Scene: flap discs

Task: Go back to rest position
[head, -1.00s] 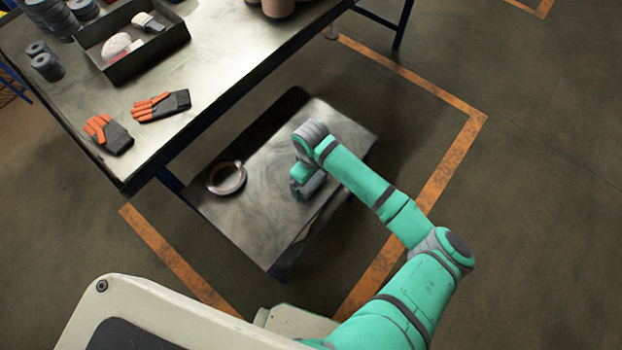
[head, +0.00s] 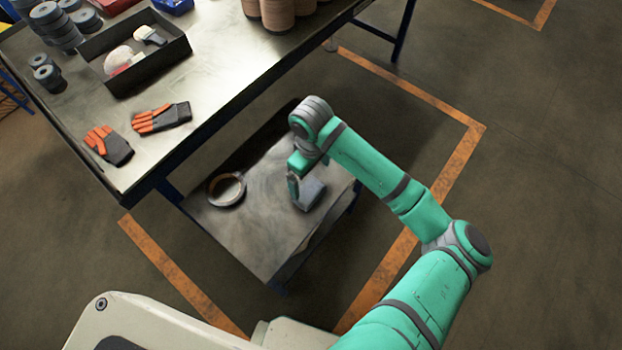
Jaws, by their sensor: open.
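My gripper (head: 308,196) is at the end of my green arm, over the right part of the low metal table (head: 262,240). Its fingers are small and partly turned away in this view, and I see nothing held in them. My arm reaches in from the lower right, with its wrist raised and the gripper hanging below it. How high the gripper is above the tabletop is hard to tell.
A ring-shaped item (head: 226,190) lies on the low table, left of my gripper. The taller workbench (head: 215,75) behind holds a pair of gloves (head: 160,117), a black tray (head: 168,55), grey disc stacks (head: 55,30) and brown cylinders (head: 277,12). Floor at right is clear.

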